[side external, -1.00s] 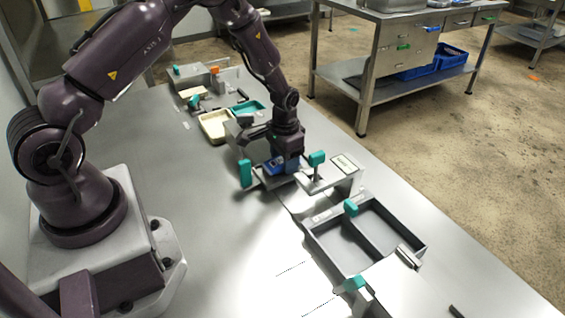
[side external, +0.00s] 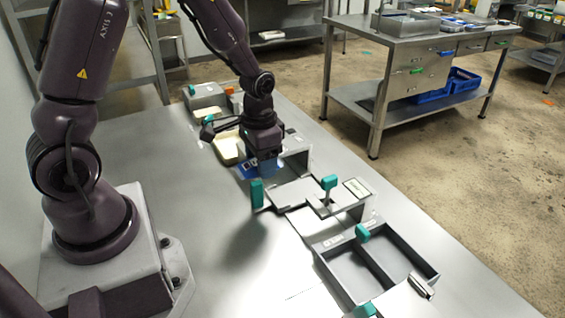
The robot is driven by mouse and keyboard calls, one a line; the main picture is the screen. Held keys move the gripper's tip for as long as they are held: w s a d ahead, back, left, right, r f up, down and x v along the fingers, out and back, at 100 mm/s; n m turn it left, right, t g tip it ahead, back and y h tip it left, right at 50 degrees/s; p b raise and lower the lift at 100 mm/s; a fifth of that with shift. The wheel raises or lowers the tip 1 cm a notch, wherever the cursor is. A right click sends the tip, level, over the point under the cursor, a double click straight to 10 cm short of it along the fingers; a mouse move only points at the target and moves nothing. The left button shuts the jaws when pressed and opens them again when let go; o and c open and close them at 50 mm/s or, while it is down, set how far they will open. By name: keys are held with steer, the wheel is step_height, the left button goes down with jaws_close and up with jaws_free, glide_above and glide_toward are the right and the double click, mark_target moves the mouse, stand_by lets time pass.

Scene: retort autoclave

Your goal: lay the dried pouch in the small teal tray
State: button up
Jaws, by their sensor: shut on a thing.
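My gripper (side external: 262,166) points down above the bench, just left of an open grey metal housing. It is shut on the dried pouch (side external: 246,170), which shows as a small blue patch with pale marks at the fingers. The pouch's full outline is partly hidden by the gripper. The small teal tray is hidden behind my gripper and wrist in this view. A cream tray (side external: 228,151) lies just behind and left of the gripper.
A metal fixture (side external: 297,193) with teal handles (side external: 329,182) stands in front of the gripper. A grey two-compartment tray (side external: 318,255) lies nearer the camera. Grey boxes (side external: 205,95) stand at the far end. The bench's left side is clear.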

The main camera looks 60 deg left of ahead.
mark_target(249, 166)
steer(key=s, duration=0.1)
steer(key=s+r, duration=0.1)
steer(key=s, duration=0.1)
steer(key=shift+d+r, duration=0.2)
steer(key=shift+d, duration=0.05)
steer(key=w+a+m, duration=0.2)
steer(key=a+m, duration=0.4)
steer(key=w+a+m, duration=0.2)
steer(key=a+m, duration=0.3)
steer(key=a, duration=0.1)
steer(key=w+a+m, duration=0.2)
steer(key=a+m, duration=0.4)
steer(key=shift+a+f+m, duration=0.25)
steer(key=shift+a+m, duration=0.05)
steer(key=shift+a, duration=0.1)
steer(key=shift+w+a+f, duration=0.1)
steer(key=shift+a, duration=0.15)
steer(key=w+a+f, duration=0.2)
steer(key=w+f, duration=0.1)
steer(key=w+a+f, duration=0.3)
steer(key=w, duration=0.1)
steer(key=w+a+f, duration=0.3)
steer(key=shift+w, duration=0.2)
steer(key=shift+w+a+f, duration=0.1)
steer(key=shift+f, duration=0.15)
steer(key=shift+w+a+f, duration=0.1)
steer(key=shift+w+f, duration=0.05)
steer(key=shift+f, duration=1.5)
